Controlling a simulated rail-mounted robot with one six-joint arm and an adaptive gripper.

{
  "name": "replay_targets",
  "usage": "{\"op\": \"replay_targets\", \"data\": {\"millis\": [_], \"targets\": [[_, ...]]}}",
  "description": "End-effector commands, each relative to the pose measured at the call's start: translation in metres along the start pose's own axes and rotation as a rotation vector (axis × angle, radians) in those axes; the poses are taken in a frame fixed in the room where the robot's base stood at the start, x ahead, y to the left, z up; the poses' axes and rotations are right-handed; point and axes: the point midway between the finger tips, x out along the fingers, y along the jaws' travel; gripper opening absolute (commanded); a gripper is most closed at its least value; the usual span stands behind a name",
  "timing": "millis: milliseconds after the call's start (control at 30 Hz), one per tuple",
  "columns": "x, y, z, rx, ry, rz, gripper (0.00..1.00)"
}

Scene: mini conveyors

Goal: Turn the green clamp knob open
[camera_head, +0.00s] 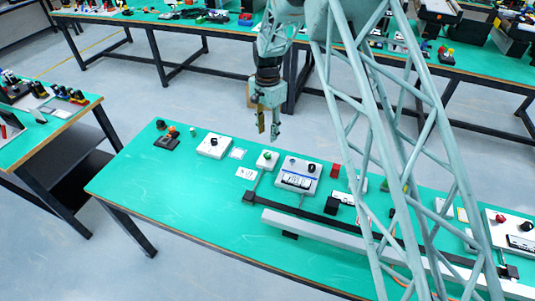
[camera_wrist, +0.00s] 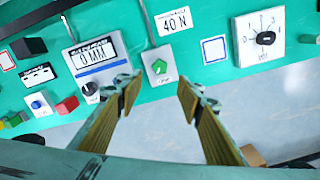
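The green clamp knob (camera_wrist: 159,67) sits on a small white plate (camera_wrist: 153,77) in the wrist view, just beyond the space between my fingertips. In the head view the knob (camera_head: 267,155) is small, on its light block near the table's far edge. My gripper (camera_wrist: 158,95) is open and empty, with one finger to each side below the knob in the wrist view. In the head view my gripper (camera_head: 269,130) hangs above and behind the knob, apart from it. Nothing hides the knob in the wrist view.
A gauge box reading "0 MM" (camera_wrist: 97,52) is left of the knob, with a black knob (camera_wrist: 90,89) on it. A "40 N" card (camera_wrist: 174,21) lies beyond. A dial plate (camera_wrist: 264,39) stands right. A red block (camera_wrist: 66,106) is left. A rail (camera_head: 350,245) runs along the table.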

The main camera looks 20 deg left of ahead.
Motion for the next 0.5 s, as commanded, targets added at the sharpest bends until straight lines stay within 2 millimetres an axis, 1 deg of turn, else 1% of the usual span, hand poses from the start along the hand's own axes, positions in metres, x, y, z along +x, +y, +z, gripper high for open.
{"op": "replay_targets", "data": {"millis": [267,500], "targets": [[0.027,0.001,0.000,0.000,-0.001,0.001,0.34],[0.058,0.001,0.000,0.000,-0.001,0.001,0.34]]}}
